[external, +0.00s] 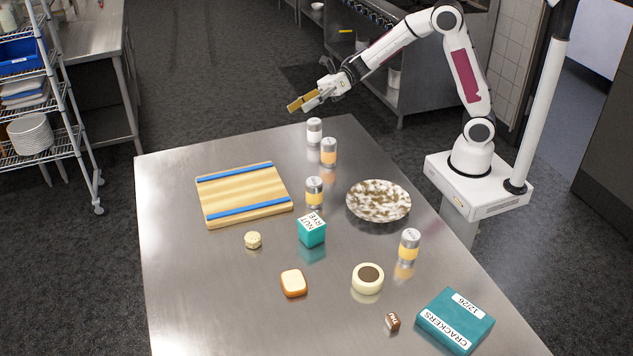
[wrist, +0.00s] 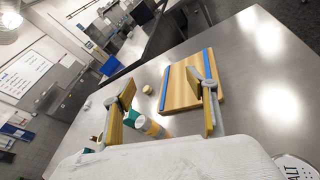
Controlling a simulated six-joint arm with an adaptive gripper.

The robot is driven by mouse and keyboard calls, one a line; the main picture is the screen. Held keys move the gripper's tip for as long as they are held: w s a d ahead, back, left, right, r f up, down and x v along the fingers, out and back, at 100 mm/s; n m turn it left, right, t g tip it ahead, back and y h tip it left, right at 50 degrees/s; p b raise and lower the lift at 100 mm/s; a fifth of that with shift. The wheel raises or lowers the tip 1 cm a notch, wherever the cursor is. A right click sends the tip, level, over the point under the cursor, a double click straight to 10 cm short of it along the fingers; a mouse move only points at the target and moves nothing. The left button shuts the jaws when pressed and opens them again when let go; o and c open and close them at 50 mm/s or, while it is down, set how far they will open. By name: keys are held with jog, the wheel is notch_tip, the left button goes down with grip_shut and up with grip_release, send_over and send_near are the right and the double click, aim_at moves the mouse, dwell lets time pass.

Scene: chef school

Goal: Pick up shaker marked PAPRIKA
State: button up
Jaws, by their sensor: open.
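In the wrist view, a shaker top (wrist: 295,167) with partly cut-off lettering shows at the lower right corner, and an orange-banded shaker (wrist: 153,128) shows beyond the fingers. My gripper (external: 302,102) is open and empty, above the table's far edge; its spread fingers show in the wrist view (wrist: 168,100).
A striped cutting board (external: 243,194) lies at the left. A speckled bowl (external: 378,201), a teal box (external: 311,230), bread (external: 294,283), a round cream item (external: 368,278), a small brown block (external: 392,322) and a crackers box (external: 455,322) take up the middle and near right. The near left is clear.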

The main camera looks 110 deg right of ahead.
jog(key=s+f+n+g+y, duration=0.2)
jog(key=s+f+n+y, duration=0.2)
jog(key=f+n, duration=0.15)
jog(key=n+g+y, duration=0.2)
jog(key=n+y, duration=0.3)
jog(key=n, duration=0.1)
send_over(329, 141)
jog(key=v, duration=0.3)
notch_tip(329, 141, down, 2)
jog(key=shift+s+f, duration=0.1)
jog(key=shift+f, duration=0.05)
jog(key=shift+f, duration=0.1)
jog(key=shift+f, duration=1.1)
jog(key=shift+f, duration=0.15)
jog(key=shift+f, duration=1.95)
jog(key=shift+a+f, duration=0.15)
jog(key=shift+f, duration=0.1)
jog(key=shift+x, duration=1.35)
